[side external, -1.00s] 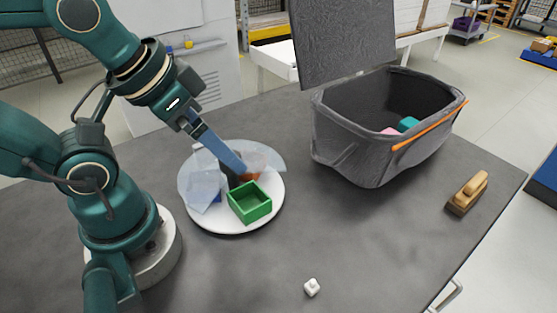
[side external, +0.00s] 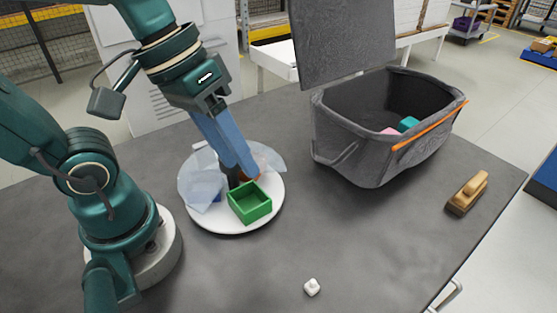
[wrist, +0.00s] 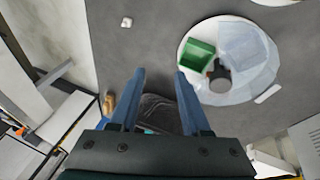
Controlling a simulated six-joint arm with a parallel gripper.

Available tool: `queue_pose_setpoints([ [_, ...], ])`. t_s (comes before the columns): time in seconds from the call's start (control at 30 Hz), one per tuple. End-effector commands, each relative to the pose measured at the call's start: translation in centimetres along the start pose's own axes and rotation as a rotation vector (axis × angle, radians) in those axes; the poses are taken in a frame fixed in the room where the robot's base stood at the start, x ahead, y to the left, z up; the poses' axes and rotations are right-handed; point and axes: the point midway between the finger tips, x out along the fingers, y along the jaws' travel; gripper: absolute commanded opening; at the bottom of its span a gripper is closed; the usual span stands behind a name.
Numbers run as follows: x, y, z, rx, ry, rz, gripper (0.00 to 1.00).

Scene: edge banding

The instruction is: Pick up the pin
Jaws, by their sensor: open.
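A dark grey, rounded piece (wrist: 219,77), perhaps the pin, is on the white plate (wrist: 187,87) beside the green box (wrist: 199,55). In the side view the dark piece (side external: 233,179) shows partly, behind the green box (side external: 250,204) and below my fingers. I cannot tell for certain that it is the pin. My gripper (side external: 240,168) has long blue fingers pointing down over the plate (side external: 240,228). In the wrist view my gripper (wrist: 158,72) is open with nothing between its fingers, and the dark piece lies right of the right finger.
A clear bag (side external: 202,190) and an orange piece (side external: 262,169) are on the plate. A grey bin (side external: 350,155) with pink and teal items stands behind right. A wooden-handled brush (side external: 467,193) and a small white part (side external: 312,287) lie on the table.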

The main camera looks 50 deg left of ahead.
Motion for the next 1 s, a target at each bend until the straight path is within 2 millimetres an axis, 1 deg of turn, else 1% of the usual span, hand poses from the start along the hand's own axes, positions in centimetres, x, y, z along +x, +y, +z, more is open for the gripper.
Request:
queue_pose_setpoints([
  [0.03,0.5,0.7,-0.1,-0.045,-0.066,0.024,0.47],
  [0.2,1.9,3.1,-0.6,-0.203,-0.273,0.108,0.47],
  [0.37,3.7,4.9,-1.4,-0.354,-0.462,0.170,0.47],
  [0.5,5.7,6.0,-2.1,-0.488,-0.620,0.210,0.47],
  [0.67,8.6,6.9,-2.7,-0.643,-0.789,0.244,0.47],
  [0.8,11.5,7.1,-2.8,-0.777,-0.927,0.259,0.47],
  [1.0,15.6,6.5,-1.8,-0.936,-1.087,0.250,0.47],
])
